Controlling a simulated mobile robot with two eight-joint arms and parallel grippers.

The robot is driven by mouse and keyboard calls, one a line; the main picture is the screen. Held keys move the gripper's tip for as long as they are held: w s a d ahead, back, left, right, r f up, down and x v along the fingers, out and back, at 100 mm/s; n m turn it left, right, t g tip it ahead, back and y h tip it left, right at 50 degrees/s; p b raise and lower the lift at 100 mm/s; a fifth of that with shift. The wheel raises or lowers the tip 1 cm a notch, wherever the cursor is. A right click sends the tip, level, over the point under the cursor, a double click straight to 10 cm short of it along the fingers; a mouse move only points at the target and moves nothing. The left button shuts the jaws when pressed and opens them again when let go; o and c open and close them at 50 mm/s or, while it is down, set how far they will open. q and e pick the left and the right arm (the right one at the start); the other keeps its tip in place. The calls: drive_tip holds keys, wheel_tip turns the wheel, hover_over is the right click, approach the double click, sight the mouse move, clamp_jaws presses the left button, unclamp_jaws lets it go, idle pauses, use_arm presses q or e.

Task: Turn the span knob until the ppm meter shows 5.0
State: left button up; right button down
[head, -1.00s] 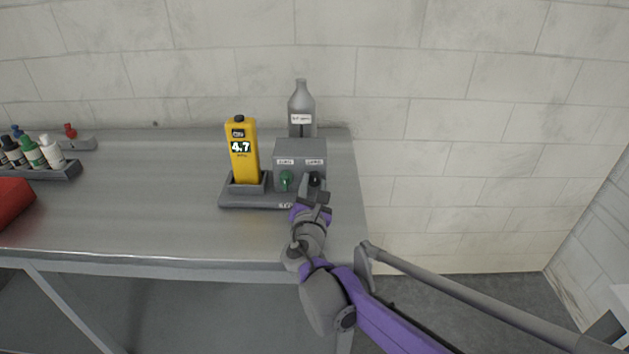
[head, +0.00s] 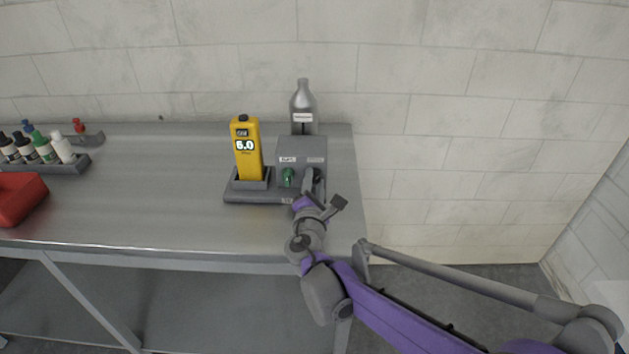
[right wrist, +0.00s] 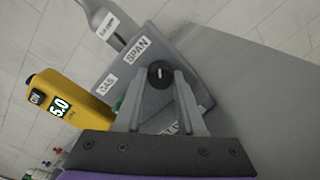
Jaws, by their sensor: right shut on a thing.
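The yellow ppm meter (head: 247,164) stands upright in its cradle on the bench and reads 5.0. It also shows in the right wrist view (right wrist: 66,103), reading 5.0. The grey calibration box (head: 300,150) stands to its right. The black span knob (right wrist: 160,72) is on the box front by the SPAN label, its white mark in line with the fingers. My right gripper (right wrist: 161,79) is shut on the span knob, one finger on each side. In the head view the right gripper (head: 311,183) largely hides the knob. My left gripper is not in view.
A green knob (head: 288,177) by the GAS label sits just left of my right gripper. A grey gas bottle (head: 303,104) stands behind the box. A bottle rack (head: 72,166) and a red object (head: 20,198) are at the left. The bench (head: 150,205) between is clear.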

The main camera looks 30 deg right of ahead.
drive_tip(key=c, duration=0.5)
unclamp_jaws()
drive_tip(key=shift+s+a, duration=0.1)
drive_tip(key=p+v, duration=0.1)
drive_tip(key=v, duration=0.9)
drive_tip(key=shift+s+a, duration=0.25)
drive_tip(key=shift+f, duration=0.1)
